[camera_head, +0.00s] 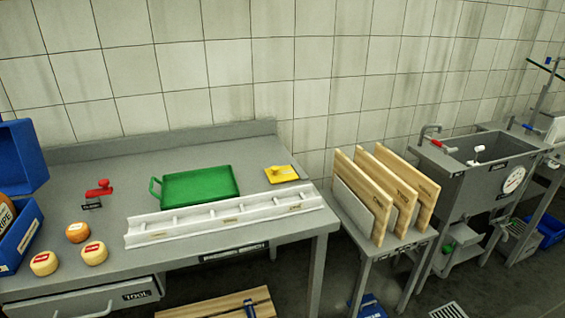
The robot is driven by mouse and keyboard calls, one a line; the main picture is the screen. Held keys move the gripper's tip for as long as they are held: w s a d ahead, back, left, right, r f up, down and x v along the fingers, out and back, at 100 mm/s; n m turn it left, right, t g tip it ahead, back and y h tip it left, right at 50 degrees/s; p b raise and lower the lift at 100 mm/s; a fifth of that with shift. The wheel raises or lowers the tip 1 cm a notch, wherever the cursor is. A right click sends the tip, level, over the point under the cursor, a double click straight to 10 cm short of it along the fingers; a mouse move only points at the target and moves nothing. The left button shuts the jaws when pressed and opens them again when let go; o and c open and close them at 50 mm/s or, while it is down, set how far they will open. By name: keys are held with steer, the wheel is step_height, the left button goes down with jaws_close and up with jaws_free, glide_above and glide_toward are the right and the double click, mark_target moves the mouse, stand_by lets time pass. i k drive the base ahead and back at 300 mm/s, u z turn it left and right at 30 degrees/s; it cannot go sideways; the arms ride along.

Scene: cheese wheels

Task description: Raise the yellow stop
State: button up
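A small flat yellow piece (282,174), the only yellow item that looks like the stop, lies at the back right of the grey bench (110,258). It has a small raised part on top and sits just behind the right end of a long white channel (190,232). Whether it is joined to the bench cannot be told. My gripper is not in view.
A green tray (200,186) lies left of the yellow piece. A red handle (99,187) and several cheese wheels (94,253) are on the left, beside a blue crate (20,243). Upright wooden boards (410,185) and a sink (475,165) stand to the right.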

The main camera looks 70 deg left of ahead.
mark_target(274, 174)
steer(key=i, duration=0.6)
steer(key=z, duration=0.45)
steer(key=k, duration=0.15)
steer(key=u, duration=2.15)
steer(key=k, duration=0.15)
steer(key=u, duration=1.85)
steer(key=i, duration=0.15)
steer(key=u, duration=0.05)
